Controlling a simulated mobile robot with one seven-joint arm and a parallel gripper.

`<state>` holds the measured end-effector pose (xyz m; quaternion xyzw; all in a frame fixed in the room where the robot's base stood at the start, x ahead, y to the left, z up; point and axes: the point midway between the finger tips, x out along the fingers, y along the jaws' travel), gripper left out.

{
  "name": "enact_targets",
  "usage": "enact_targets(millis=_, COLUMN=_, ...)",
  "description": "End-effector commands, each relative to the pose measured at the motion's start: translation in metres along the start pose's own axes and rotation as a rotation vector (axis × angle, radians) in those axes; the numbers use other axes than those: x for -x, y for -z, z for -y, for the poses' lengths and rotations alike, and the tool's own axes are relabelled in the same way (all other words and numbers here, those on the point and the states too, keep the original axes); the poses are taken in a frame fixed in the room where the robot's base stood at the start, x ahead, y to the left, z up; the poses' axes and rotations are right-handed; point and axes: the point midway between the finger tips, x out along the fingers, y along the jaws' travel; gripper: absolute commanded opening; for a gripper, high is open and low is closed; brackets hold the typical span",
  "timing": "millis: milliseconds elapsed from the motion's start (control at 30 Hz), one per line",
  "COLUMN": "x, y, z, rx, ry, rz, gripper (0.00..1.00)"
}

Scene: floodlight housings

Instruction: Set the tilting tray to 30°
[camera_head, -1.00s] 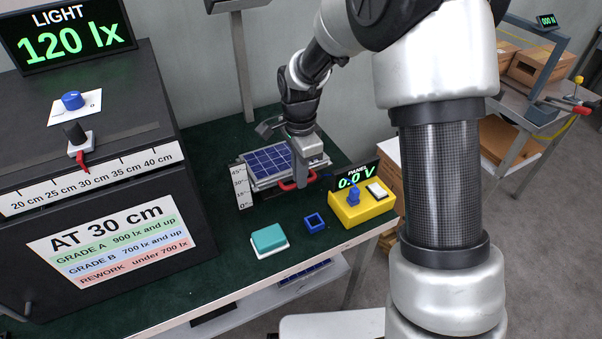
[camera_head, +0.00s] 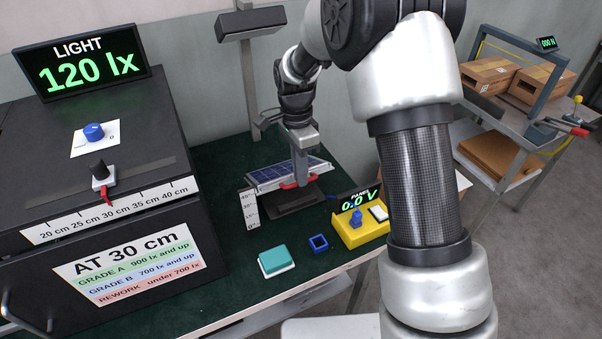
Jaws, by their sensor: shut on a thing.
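The tilting tray holds a blue solar panel (camera_head: 287,173) on the green bench top. Its red handle (camera_head: 297,184) is at the near right edge. My gripper (camera_head: 300,181) comes down from above and is shut on the red handle. The tray appears raised above a dark base (camera_head: 296,203), sloping in the picture. A white angle scale (camera_head: 250,208) stands at its left, with marks from 0° to 45°. The marks are small, and I cannot read the exact angle. My gripper hides part of the panel's right side.
A yellow box (camera_head: 361,234) with a blue knob and a 0.0 V display is to the right. A teal pad (camera_head: 274,261) and a blue square frame (camera_head: 318,243) lie in front. The dark light cabinet (camera_head: 110,215) is close on the left. A lamp (camera_head: 249,22) hangs above.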

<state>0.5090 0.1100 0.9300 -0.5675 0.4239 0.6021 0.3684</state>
Motion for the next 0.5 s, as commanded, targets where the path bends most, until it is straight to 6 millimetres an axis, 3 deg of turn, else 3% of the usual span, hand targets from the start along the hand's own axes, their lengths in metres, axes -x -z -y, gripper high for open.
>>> enact_targets(millis=33, x=0.0019, y=-0.0012, z=0.009, rx=0.002, ry=0.027, rz=0.0, gripper=0.0)
enact_targets(millis=467, x=0.0017, y=-0.0021, z=0.0094, rx=0.002, ry=0.027, rz=0.001, gripper=0.0)
enact_targets(millis=500, x=0.0017, y=-0.0022, z=0.0094, rx=0.002, ry=0.026, rz=0.001, gripper=0.12)
